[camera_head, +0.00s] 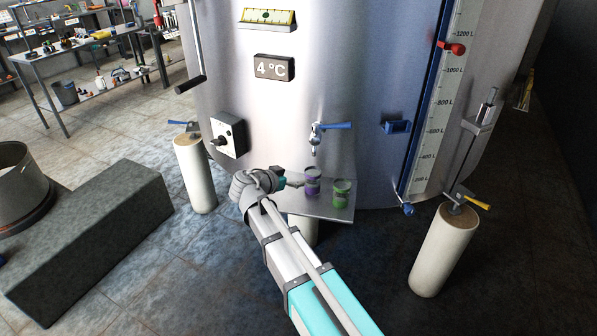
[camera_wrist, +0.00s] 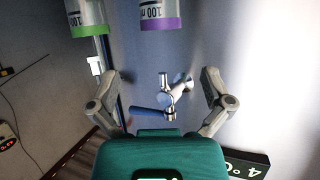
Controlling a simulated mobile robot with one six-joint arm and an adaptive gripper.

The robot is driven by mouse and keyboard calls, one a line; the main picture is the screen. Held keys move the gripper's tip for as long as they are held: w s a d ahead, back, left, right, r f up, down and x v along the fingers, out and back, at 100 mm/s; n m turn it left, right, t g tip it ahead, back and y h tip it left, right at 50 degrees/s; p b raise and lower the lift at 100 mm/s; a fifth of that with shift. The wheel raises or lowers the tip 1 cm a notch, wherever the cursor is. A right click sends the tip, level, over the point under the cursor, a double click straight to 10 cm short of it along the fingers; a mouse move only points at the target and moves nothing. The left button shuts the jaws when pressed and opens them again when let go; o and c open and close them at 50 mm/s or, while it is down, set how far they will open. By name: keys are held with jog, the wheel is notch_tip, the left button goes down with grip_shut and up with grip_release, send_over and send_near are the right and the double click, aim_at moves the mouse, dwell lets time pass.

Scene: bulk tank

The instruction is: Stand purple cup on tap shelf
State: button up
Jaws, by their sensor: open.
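The purple cup (camera_head: 312,182) stands upright on the grey tap shelf (camera_head: 325,211), below the tap (camera_head: 316,138) on the tank. A green cup (camera_head: 342,190) stands just to its right. My gripper (camera_head: 298,184) is close to the left of the purple cup. In the wrist view, my gripper (camera_wrist: 165,76) has its two fingers spread with no cup between them. The purple cup (camera_wrist: 162,14) shows beyond the fingertips at the top edge, partly cut off, with the green cup (camera_wrist: 88,18) to its left. The tap (camera_wrist: 172,92) appears between the fingers.
The tank wall (camera_head: 350,80) rises directly behind the shelf. A blue handle (camera_head: 397,127) and a control box (camera_head: 228,135) stick out from it. Pale legs (camera_head: 195,172) stand on both sides. A dark block (camera_head: 95,235) lies on the floor at left.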

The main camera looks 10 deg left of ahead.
jog(key=shift+v, duration=0.75)
jog(key=shift+d+f, duration=0.1)
jog(key=d+f+g, duration=0.1)
jog(key=d, duration=0.2)
jog(key=s+d+f+g, duration=0.1)
jog(key=d, duration=0.2)
jog(key=d+f+n+g, duration=0.1)
jog(key=d, duration=0.2)
jog(key=shift+s+f, duration=0.25)
jog(key=shift+s, duration=0.05)
jog(key=s+d+f+n+g+y, duration=0.3)
jog(key=s+d, duration=0.4)
jog(key=d, duration=0.3)
jog(key=s+d+f+n+g+y, duration=0.3)
jog(key=s+d+f+g+y, duration=0.2)
jog(key=s+d, duration=0.3)
jog(key=shift+s+d, duration=0.2)
jog(key=shift+d, duration=0.65)
